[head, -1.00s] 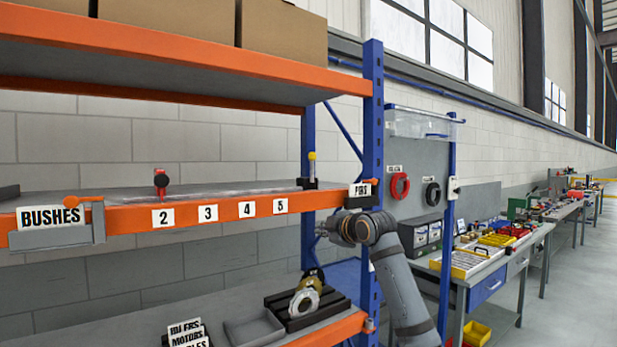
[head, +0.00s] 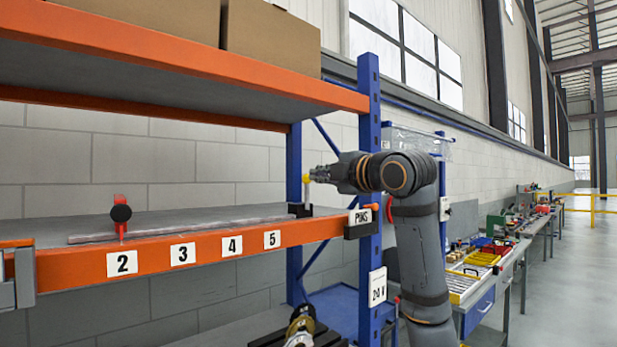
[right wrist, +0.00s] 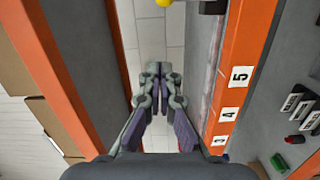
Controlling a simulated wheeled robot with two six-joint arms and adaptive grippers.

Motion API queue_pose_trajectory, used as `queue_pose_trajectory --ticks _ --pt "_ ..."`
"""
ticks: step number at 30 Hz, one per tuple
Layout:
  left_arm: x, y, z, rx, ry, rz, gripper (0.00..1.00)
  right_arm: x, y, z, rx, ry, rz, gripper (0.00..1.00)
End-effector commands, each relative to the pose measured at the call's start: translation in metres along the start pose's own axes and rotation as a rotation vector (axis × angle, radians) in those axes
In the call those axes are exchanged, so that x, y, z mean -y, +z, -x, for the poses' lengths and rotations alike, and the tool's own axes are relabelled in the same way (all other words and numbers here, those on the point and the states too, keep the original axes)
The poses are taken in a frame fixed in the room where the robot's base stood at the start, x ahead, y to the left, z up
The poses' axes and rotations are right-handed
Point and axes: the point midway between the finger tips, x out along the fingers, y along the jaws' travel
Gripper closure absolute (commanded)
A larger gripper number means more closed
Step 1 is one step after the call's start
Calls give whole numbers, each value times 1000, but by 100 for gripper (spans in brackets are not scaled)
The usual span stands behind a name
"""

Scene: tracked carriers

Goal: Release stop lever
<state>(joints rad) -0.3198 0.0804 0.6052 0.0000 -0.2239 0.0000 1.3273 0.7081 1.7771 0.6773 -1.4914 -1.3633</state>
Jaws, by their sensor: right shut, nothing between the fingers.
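An upright lever with a yellow knob (head: 306,179) and a dark base (head: 301,210) stands at the right end of the middle shelf. A yellow rounded part (right wrist: 211,6) shows at the top edge of the right wrist view. My right gripper (head: 318,174) is level with the knob, just right of it in the head view; I cannot tell if they touch. In the right wrist view my right gripper (right wrist: 159,70) is shut with nothing between its fingertips. A red piece with a black knob (head: 121,213) stands farther left on the shelf edge. My left gripper is not in view.
The orange shelf beam (head: 200,250) carries number labels and a black PINS holder (head: 361,222). A blue rack post (head: 368,140) stands close to my right arm. An upper shelf (head: 180,70) with cardboard boxes (head: 270,38) hangs above. Workbenches stand at the right.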

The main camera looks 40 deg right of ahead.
Motion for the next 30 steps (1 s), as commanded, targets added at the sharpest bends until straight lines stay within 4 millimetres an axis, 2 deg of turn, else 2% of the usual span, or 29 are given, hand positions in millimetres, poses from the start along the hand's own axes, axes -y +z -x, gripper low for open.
queue_pose_trajectory --ticks 2,4,9,11,16,18,22,30 --pt "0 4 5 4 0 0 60 -1 0 -8 -1 -5 -3 100" --pt "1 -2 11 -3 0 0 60 -2 -1 -19 -2 -5 -4 100" --pt "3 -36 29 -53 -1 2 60 -4 -1 -56 -2 -7 -4 100" --pt "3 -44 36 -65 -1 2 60 -4 -1 -69 -3 -7 -5 100" --pt "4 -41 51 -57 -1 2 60 -3 1 -102 1 -6 -3 100" --pt "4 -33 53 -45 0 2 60 -1 17 -104 6 -6 -1 100" --pt "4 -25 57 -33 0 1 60 0 31 -107 2 -4 -2 100" --pt "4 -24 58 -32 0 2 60 2 39 -109 0 -2 -2 100"
